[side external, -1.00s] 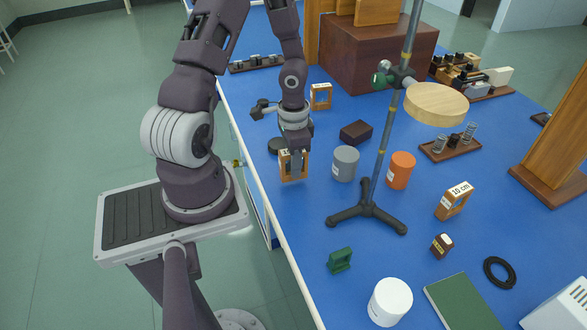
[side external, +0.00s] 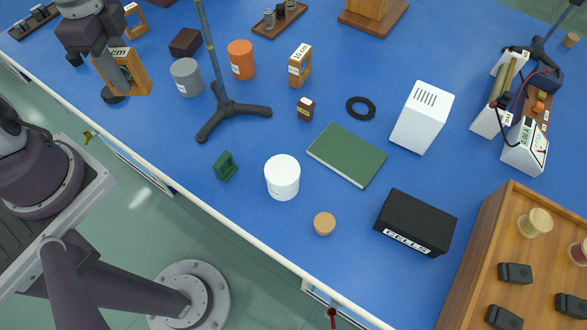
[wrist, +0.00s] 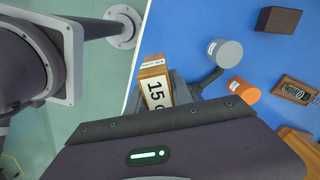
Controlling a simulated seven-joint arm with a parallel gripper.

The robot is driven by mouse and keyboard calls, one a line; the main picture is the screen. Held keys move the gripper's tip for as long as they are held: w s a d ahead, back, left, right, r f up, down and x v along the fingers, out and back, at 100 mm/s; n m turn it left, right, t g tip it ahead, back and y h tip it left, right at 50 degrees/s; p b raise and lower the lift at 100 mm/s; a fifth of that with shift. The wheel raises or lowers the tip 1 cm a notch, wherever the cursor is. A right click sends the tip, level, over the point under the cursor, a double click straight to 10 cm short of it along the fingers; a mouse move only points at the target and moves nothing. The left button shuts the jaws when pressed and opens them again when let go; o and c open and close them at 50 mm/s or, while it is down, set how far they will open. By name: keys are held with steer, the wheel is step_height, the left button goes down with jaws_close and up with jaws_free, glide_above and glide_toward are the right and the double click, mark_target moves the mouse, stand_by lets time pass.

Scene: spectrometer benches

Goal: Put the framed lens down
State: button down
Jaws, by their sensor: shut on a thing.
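My gripper (side external: 118,80) is shut on a framed lens (side external: 138,74), a wooden frame with a white label ending in "cm". The frame is held upright near the table's left edge and appears to be above the blue top. In the wrist view the framed lens (wrist: 154,88) stands between the fingers, with "15" readable on its label. Its lower part is hidden behind the gripper body. A similar framed lens marked 10 cm (side external: 300,66) stands further right, and another wooden frame (side external: 136,20) stands behind my gripper.
A grey cylinder (side external: 187,78), a dark brown block (side external: 186,41) and an orange cylinder (side external: 241,60) stand to the right. The tripod stand (side external: 232,109) and green holder (side external: 225,166) are nearer. Blue table is bare between them.

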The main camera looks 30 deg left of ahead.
steer(key=s+d+r+m, duration=0.3)
steer(key=d+r+m, duration=0.9)
steer(key=d, duration=0.4)
steer(key=w+d+n, duration=0.4)
steer(key=w+d, duration=0.3)
steer(key=n, duration=1.1)
glide_toward(398, 224)
step_height(398, 224, down, 5)
steer(key=shift+r, duration=0.1)
